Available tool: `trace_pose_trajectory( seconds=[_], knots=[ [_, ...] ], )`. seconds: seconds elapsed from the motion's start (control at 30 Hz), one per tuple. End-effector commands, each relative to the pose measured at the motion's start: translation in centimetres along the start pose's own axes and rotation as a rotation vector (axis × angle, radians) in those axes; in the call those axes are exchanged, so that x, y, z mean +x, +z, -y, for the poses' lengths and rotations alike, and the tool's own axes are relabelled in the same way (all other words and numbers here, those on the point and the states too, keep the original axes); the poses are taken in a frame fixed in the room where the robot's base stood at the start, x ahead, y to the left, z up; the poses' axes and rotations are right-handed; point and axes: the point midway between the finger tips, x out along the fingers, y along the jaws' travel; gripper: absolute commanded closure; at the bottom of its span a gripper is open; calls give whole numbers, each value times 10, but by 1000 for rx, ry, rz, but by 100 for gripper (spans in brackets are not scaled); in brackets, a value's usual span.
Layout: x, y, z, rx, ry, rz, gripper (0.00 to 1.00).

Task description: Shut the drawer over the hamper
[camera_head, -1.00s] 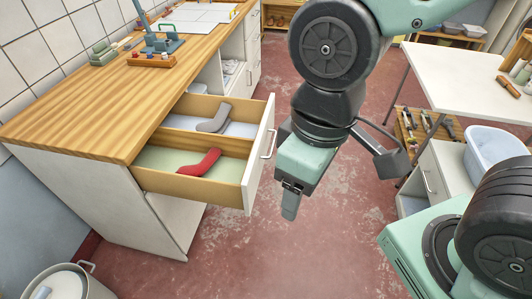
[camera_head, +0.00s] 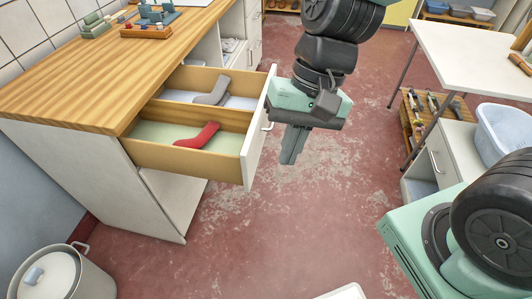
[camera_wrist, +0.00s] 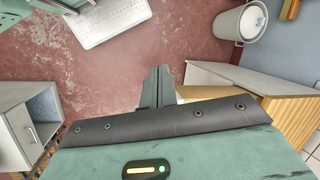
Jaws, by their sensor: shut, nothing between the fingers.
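The drawer (camera_head: 250,150) stands pulled out from the wooden-topped counter, with a white front and a bar handle (camera_head: 267,126) on its outer face. A divider splits it; a red sock-like piece (camera_head: 198,135) lies in the near compartment and a grey one (camera_head: 212,92) in the far one. My gripper (camera_head: 289,160) is shut and empty, pointing down just right of the drawer front; whether it touches the front I cannot tell. In the wrist view its closed fingers (camera_wrist: 157,88) show beside part of the drawer. I cannot single out a hamper under the drawer.
A lidded grey bin (camera_head: 75,275) stands on the floor at lower left. At right are a white table (camera_head: 480,60), a cabinet (camera_head: 430,165) with a pale blue basin (camera_head: 502,130), and a wooden tool rack (camera_head: 412,118).

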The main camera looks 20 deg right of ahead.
Motion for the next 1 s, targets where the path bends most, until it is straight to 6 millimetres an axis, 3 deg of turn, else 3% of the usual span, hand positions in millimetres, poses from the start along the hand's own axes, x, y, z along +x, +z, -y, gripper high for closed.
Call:
trace_pose_trajectory(
  seconds=[0.03,0.2,0.4,0.5,0.7,0.87,1.0],
  knots=[
    [31,-25,-12,178,-59,15,100],
    [71,-99,-38,752,-272,60,100],
    [104,-188,-94,1349,-525,105,100],
    [112,-219,-122,1553,-624,122,100],
    [115,-246,-148,1736,-723,138,100],
    [124,-252,-143,1746,-726,140,100],
    [145,-261,-132,1744,-724,141,100]
  ],
)
